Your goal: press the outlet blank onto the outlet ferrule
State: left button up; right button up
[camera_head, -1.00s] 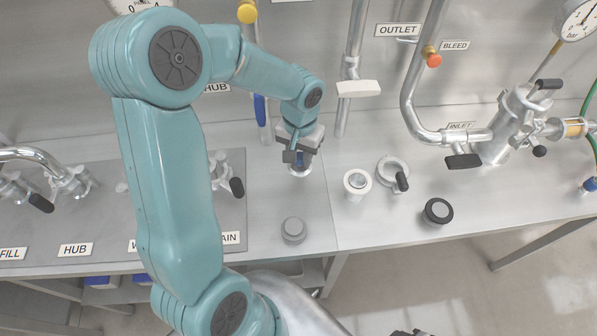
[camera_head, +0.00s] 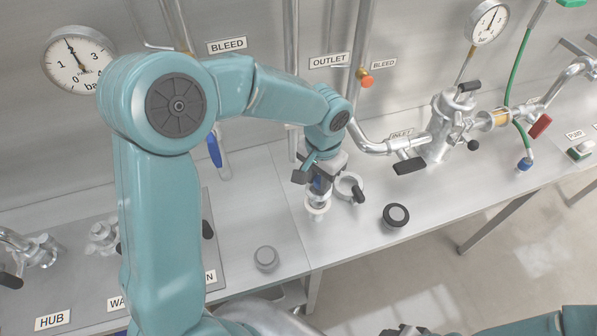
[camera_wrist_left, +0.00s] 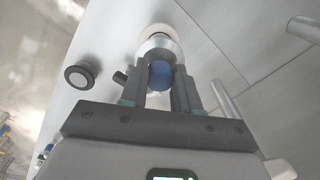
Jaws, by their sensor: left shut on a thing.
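My left gripper (camera_head: 319,180) points down over the bench, shut on a small piece with a blue grip (camera_wrist_left: 160,75) and a silver round body (camera_wrist_left: 157,46), which I take to be the outlet blank (camera_head: 318,196). A white ring, which I take to be the outlet ferrule's top (camera_head: 317,211), is directly below it. It also shows in the left wrist view (camera_wrist_left: 160,29). I cannot tell whether blank and ring touch. My right gripper (camera_head: 404,331) barely shows at the bottom edge; its fingers cannot be made out.
An open clamp ring (camera_head: 347,187) with a black handle lies close right of the gripper. A black-rimmed round cap (camera_head: 396,215) and a grey round cap (camera_head: 266,258) stand on the bench (camera_head: 345,237). The outlet pipe (camera_head: 291,80) and inlet pipework (camera_head: 378,147) rise behind.

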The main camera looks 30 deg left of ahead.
aim_at(318, 189)
dwell(0.3)
pick_arm(q)
jog(key=shift+f+b, duration=2.05)
jog(key=shift+f, duration=0.05)
jog(key=shift+f, duration=0.1)
